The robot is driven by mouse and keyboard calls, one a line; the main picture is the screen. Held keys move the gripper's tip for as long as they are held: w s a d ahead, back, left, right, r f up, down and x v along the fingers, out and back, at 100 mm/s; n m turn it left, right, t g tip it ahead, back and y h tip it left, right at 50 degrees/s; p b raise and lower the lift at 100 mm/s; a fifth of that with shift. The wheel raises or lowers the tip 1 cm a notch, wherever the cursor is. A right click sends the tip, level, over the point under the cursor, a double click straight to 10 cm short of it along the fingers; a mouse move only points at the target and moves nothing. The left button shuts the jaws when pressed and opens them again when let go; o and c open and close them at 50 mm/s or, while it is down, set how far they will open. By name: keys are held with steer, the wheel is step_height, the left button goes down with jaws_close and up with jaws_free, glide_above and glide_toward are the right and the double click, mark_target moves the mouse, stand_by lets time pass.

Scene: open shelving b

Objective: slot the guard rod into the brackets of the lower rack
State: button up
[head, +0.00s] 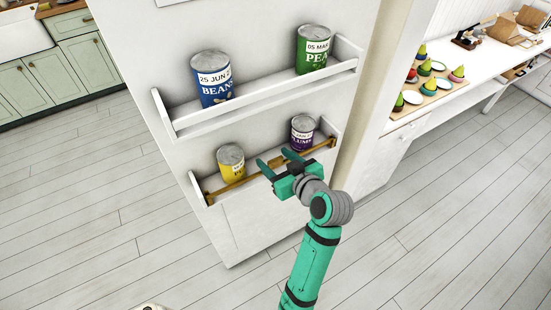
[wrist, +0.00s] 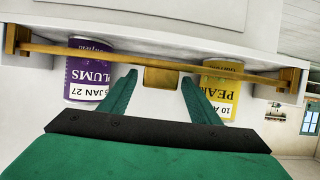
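The guard rod (wrist: 100,55) is a thin golden-brown bar across the front of the lower rack (head: 199,190), and it also shows in the head view (head: 232,186). Its ends meet the wooden brackets at the rack's sides, one bracket (wrist: 17,38) at left and one (wrist: 291,80) at right in the wrist view. How deep the ends sit is hard to tell. My gripper (head: 275,158) is open at the rod's middle. In the wrist view its fingers (wrist: 159,76) are either side of the rod's wooden tab (wrist: 160,78), with gaps showing on both sides.
A yellow can (head: 231,164) and a purple can (head: 302,133) stand in the lower rack behind the rod. The upper rack (head: 262,98) holds a blue can (head: 212,80) and a green can (head: 313,50). A white counter (head: 430,105) stands at right. The floor in front is clear.

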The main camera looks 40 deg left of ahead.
steer(key=shift+d, duration=0.1)
steer(key=v, duration=1)
steer(key=shift+d+r, duration=0.2)
steer(key=shift+s+f, duration=0.1)
stand_by(0.3)
